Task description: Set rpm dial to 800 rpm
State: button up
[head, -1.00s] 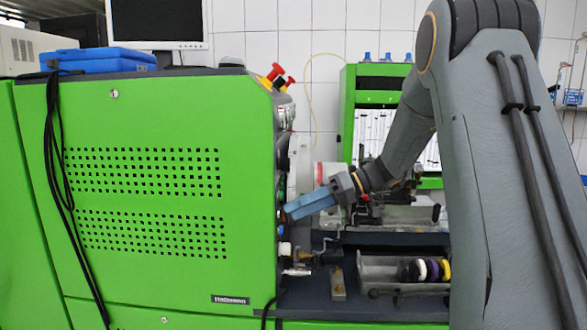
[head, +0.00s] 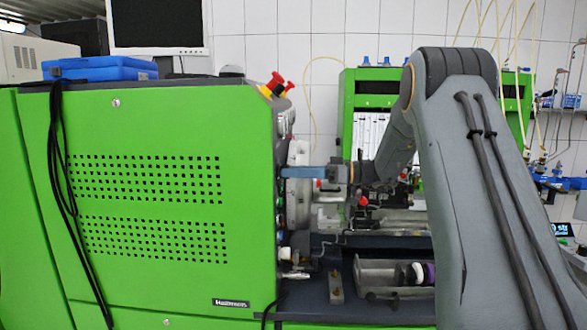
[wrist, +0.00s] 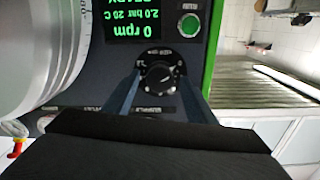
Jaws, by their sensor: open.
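A black round dial (wrist: 159,77) with a white pointer mark sits on the dark panel, with small markings around it too small to read. The display (wrist: 146,22) above it appears upside down and reads 0 rpm, 2.0 bar and 20 C. My gripper (wrist: 157,92) is open, its blue fingers on the left and right of the dial in the wrist view. I cannot tell whether they touch it. In the head view, my gripper (head: 283,172) is level at the right edge of the green cabinet (head: 150,135); the dial is hidden there.
A green button (wrist: 188,25) is right of the display. A large silver graduated disc (wrist: 38,55) is close on the left. Red and yellow knobs (head: 276,85) stand at the cabinet's top corner. A tray (head: 385,276) with round parts lies below my arm.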

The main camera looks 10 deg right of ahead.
jog(key=shift+w+a, duration=0.1)
jog(key=shift+a, duration=0.1)
jog(key=shift+c, duration=0.4)
jog(key=c, duration=1)
jog(key=shift+o, duration=0.2)
